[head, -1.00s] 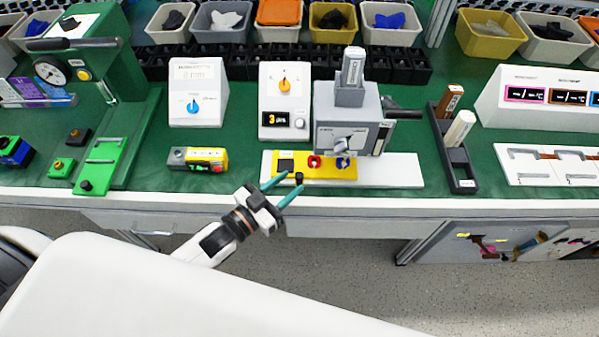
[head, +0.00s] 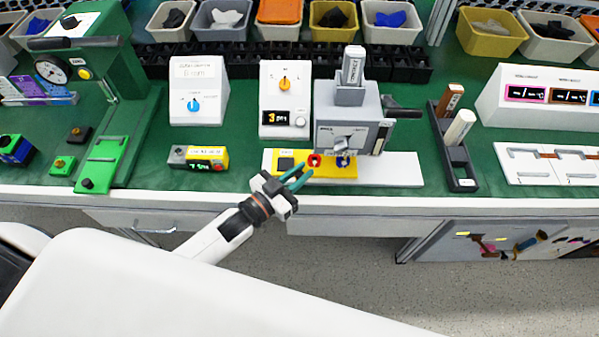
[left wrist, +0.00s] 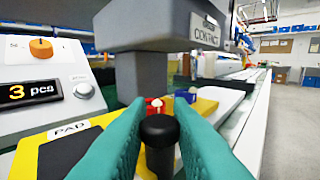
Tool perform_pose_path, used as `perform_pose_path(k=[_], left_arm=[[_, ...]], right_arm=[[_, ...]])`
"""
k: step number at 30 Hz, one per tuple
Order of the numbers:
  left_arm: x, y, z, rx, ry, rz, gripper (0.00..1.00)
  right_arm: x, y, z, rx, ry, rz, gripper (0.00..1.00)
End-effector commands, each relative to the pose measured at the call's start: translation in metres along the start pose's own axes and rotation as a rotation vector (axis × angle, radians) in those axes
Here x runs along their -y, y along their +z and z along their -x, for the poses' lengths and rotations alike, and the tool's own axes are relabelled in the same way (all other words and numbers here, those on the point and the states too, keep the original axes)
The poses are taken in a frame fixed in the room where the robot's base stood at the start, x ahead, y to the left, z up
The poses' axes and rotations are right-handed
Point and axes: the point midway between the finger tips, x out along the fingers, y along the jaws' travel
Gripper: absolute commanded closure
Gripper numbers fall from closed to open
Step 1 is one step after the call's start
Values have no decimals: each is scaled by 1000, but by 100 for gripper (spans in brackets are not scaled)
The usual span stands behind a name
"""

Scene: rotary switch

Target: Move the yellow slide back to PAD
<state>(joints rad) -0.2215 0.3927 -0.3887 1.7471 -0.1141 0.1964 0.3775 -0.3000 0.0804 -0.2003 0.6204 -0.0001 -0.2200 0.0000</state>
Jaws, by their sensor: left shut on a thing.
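The yellow slide (head: 330,172) lies on a white base (head: 395,172) at the bench's front edge, partly under the grey press. It carries a dark square pad (head: 286,164), a red part (head: 315,160) and a blue part (head: 343,162). In the left wrist view a PAD label (left wrist: 70,129) is beside the dark pad (left wrist: 65,152). My left gripper (head: 302,178) is shut on the slide's black knob (left wrist: 160,135), which stands upright between the green fingers; the fingers hide the knob in the head view. My right gripper is out of view.
The grey press (head: 340,120), reading CONTACT in the wrist view, stands over the slide. A counter box (head: 285,100) is behind it to the left. A black holder (head: 458,165) stands at the right.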

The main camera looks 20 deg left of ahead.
Motion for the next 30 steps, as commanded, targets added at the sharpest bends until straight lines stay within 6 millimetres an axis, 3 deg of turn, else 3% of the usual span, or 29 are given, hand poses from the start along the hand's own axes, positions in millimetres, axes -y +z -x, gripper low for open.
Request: perform_pose_path(k=[4,12,21,22,25,30], left_arm=[[5,0,-5,1,0,2,100],[33,0,-33,0,0,2,100],[34,-1,-34,-2,0,-1,100],[34,-1,-34,-2,0,-1,76],[34,-1,-34,-2,0,-1,60],[34,0,-34,-1,0,-1,60]], right_arm=[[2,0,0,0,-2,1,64],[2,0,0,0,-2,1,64],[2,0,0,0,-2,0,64],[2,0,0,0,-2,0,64],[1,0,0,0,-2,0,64],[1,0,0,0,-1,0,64]])
